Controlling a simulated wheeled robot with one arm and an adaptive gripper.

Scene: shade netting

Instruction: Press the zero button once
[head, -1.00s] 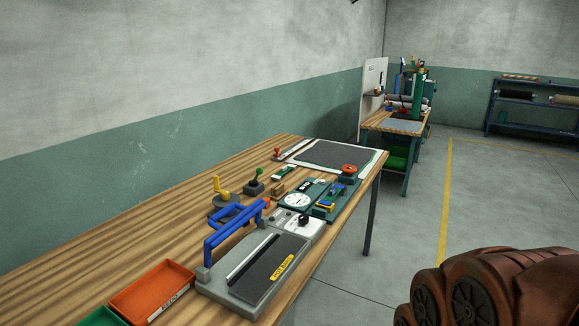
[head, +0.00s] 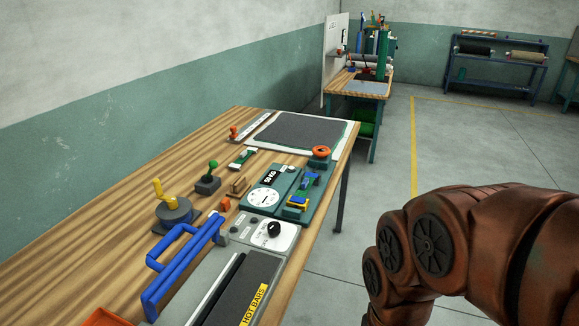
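No button marked zero can be made out at this size. A green instrument plate (head: 283,179) on the wooden bench carries a round white dial (head: 264,198) and a small black label with white characters too small to read surely. A grey control box (head: 261,236) with a black knob (head: 273,229) sits just in front of it, with small details that are unclear. My gripper is out of view; only my reddish-brown arm shows at the lower right, beside the bench over the floor.
The wooden bench (head: 100,227) holds a blue-handled sealer with a "HOT BARS" label (head: 259,303), a yellow-handled clamp (head: 174,209), a green lever (head: 208,179), an orange ring knob (head: 320,153) and a dark mat (head: 302,131). Floor right of the bench is clear beyond my arm.

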